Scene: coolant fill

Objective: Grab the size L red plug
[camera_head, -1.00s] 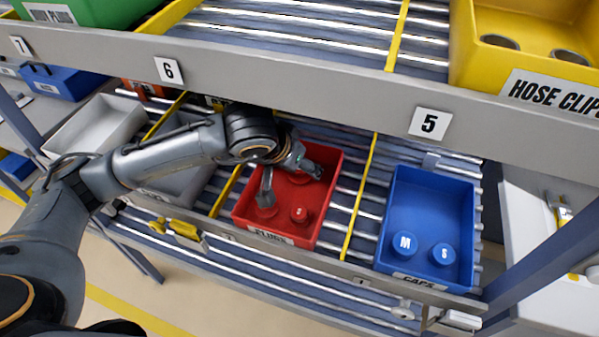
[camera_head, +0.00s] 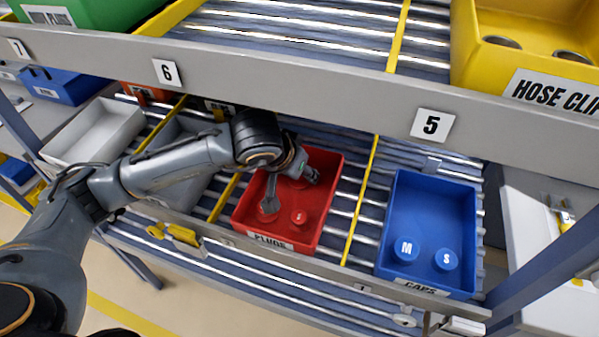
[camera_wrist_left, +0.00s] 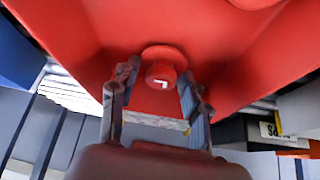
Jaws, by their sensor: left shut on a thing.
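The size L red plug (camera_wrist_left: 164,76) shows its white L between the fingers of my left gripper (camera_wrist_left: 158,88) in the left wrist view. The gripper is shut on this plug. In the head view my left gripper (camera_head: 290,184) reaches down into the red bin (camera_head: 326,200) labelled PLUGS, at its back part, and mostly hides the L plug. Two other red plugs (camera_head: 299,217) stand at the front of the bin, one just beside the near finger. My right gripper is not in view.
A blue CAPS bin (camera_head: 430,215) with caps M and S stands to the right. A grey bin (camera_head: 178,165) stands to the left. The upper shelf's front rail (camera_head: 300,90) passes close above my left wrist. The yellow HOSE CLIPS bin (camera_head: 480,75) sits on the upper shelf.

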